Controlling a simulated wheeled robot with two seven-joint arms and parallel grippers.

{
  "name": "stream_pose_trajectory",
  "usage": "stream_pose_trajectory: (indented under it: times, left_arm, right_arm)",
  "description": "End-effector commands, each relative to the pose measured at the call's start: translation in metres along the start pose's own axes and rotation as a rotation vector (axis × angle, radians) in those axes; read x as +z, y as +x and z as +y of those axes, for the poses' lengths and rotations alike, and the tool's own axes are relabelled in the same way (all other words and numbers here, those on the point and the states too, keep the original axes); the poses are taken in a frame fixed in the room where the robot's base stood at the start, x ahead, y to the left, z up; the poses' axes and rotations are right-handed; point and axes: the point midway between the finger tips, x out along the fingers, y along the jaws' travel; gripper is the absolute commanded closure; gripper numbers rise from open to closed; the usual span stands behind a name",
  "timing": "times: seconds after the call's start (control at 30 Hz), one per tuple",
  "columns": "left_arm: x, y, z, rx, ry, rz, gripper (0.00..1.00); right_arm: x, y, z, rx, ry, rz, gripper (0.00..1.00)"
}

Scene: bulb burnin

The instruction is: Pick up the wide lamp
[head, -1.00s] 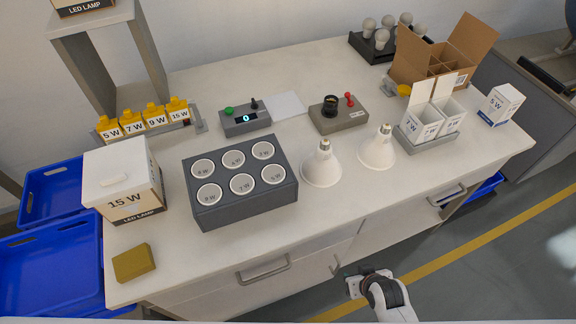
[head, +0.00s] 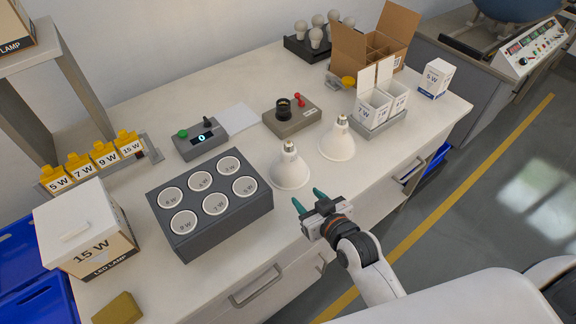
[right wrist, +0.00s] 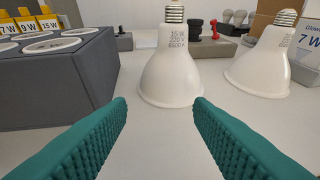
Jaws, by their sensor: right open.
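Two white wide lamps with screw bases stand cap-up on the table. The nearer one (head: 290,168) is at the left, and the other (head: 337,140) is just right of and behind it. In the right wrist view, the nearer lamp (right wrist: 171,72) is centred ahead, between and beyond the fingers, and reads 15 W, 220 V. The second lamp (right wrist: 259,65) stands to its right. My right gripper (head: 309,200) is open and empty at the table's front edge, its teal fingers pointing at the nearer lamp without touching it. My left gripper is not in view.
A dark six-socket block (head: 212,204) stands close left of the nearer lamp. A grey tray with small white boxes (head: 376,108) is right of the lamps. A grey tester with a black socket (head: 292,115) sits behind them. A 15 W box (head: 88,232) is at left.

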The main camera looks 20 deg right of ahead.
Motion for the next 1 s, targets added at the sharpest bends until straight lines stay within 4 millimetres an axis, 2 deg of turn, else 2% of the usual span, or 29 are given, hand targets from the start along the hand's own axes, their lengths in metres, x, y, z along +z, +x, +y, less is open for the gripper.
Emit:
stream_pose_trajectory:
  times: [0.13,0.3,0.43,0.7,1.0]
  left_arm:
    - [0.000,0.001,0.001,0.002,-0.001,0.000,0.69]
    - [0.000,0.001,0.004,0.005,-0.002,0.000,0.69]
    - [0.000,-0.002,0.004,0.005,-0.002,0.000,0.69]
    - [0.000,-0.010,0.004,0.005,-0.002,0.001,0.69]
    - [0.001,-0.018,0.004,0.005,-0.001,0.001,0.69]
  right_arm:
    - [0.035,0.016,-0.009,-0.033,0.010,-0.225,0.53]
    - [0.057,0.020,-0.017,-0.063,0.017,-0.371,0.53]
    - [0.067,0.030,-0.019,-0.070,0.018,-0.398,0.53]
    - [0.085,0.072,-0.022,-0.069,0.017,-0.396,0.53]
    - [0.098,0.096,-0.022,-0.068,0.018,-0.395,0.53]
